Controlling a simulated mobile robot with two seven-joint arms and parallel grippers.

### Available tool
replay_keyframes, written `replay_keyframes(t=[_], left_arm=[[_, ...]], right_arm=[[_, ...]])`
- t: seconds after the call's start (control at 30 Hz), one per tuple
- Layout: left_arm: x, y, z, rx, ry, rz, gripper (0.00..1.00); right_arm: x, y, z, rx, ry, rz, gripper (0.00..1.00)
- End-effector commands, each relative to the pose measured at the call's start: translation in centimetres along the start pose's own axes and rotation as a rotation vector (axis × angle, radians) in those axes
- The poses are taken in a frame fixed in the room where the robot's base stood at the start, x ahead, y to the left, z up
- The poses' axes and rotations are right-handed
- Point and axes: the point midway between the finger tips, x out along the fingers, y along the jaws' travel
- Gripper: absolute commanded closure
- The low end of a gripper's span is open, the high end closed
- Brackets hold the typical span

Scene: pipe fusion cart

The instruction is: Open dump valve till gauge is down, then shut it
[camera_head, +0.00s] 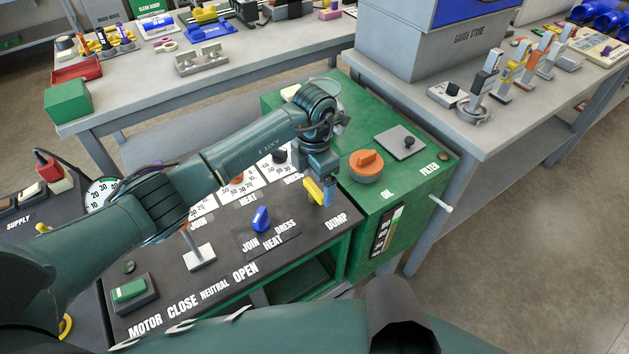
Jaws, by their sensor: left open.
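The yellow dump valve handle (313,191) stands near the DUMP label at the right end of the black control panel. My left gripper (325,192) is open and points down at the handle, very close to it; I cannot tell whether it touches. The wrist hides part of the valve. A round gauge (98,190) with a green band and numbers shows at the left, partly covered by my left arm; its needle cannot be read. My right arm crosses the bottom of the picture, and its gripper is out of view.
On the panel (290,262) are a blue knob (261,219), an upright lever (196,245) and a green button (129,290). An orange cap (366,165) sits on the green OIL tank beside the valve. Grey benches with tools stand behind and at the right.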

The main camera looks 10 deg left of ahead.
Motion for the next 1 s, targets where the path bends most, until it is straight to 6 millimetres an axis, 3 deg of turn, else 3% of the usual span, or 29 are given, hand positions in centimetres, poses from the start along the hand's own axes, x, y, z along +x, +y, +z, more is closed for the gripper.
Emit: replay_keyframes(t=[0.2, 0.5, 1.0], left_arm=[[1.8, 0.0, 0.0, -0.001, 0.001, 0.000, 0.10], [1.9, 0.0, 0.0, 0.000, 0.000, 0.000, 0.11], [1.9, 0.0, 0.0, -0.001, -0.001, 0.000, 0.52]], right_arm=[[0.0, 0.2, -0.1, 0.003, -0.001, 0.006, 1.00], [0.2, 0.3, -0.6, 0.003, 0.010, 0.007, 1.00], [0.2, 0.1, -0.8, 0.003, 0.014, 0.004, 1.00]])
